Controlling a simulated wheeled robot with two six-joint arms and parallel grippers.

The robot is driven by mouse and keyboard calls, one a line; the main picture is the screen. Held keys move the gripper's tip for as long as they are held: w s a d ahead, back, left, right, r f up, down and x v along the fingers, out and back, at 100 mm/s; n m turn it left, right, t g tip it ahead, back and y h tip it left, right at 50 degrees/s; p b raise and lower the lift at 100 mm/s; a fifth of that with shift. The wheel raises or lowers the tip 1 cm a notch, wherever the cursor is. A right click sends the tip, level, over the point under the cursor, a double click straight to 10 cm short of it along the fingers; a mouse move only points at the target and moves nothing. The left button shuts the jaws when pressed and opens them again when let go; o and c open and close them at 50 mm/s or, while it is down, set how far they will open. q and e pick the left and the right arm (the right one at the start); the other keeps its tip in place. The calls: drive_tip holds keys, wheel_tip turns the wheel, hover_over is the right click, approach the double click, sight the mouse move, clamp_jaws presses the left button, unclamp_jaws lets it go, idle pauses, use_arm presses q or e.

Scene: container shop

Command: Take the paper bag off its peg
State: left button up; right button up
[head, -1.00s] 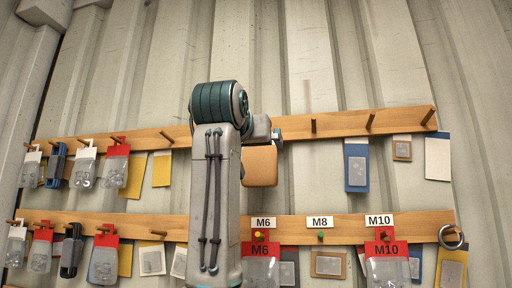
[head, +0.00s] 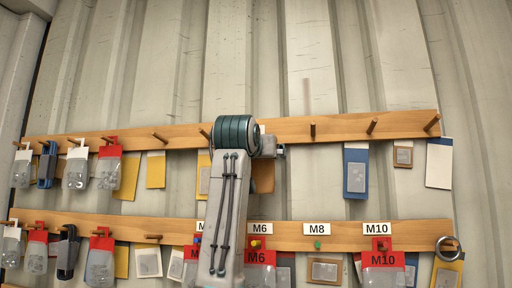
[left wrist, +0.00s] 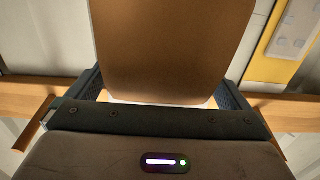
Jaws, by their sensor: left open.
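The brown paper bag (head: 264,177) hangs by the upper wooden rail, mostly hidden behind my left arm in the head view. In the left wrist view the bag (left wrist: 172,45) fills the upper middle, right in front of the gripper. My left gripper (left wrist: 160,95) is open, with one dark finger on each side of the bag's lower part. Its jaws are hidden in the head view. I cannot tell whether the fingers touch the bag. The bag's peg is hidden. My right gripper is not in view.
The upper rail (head: 345,127) has bare pegs and hanging packets, including a blue card packet (head: 356,170) to the right. The lower rail (head: 345,236) bears M6, M8 and M10 labels and red-topped packets. A yellow-backed packet (left wrist: 286,40) hangs close right of the bag in the wrist view.

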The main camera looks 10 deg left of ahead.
use_arm(q)
drive_tip(key=c, duration=1)
drive_tip(key=shift+r, duration=0.1)
drive_tip(key=shift+r, duration=0.2)
drive_tip(key=shift+s, duration=0.1)
drive_tip(key=shift+s+b, duration=0.85)
drive_tip(key=shift+s, duration=0.3)
drive_tip(key=shift+s+r+b, duration=0.25)
drive_tip(key=shift+s+b, duration=0.25)
drive_tip(key=shift+s, duration=0.55)
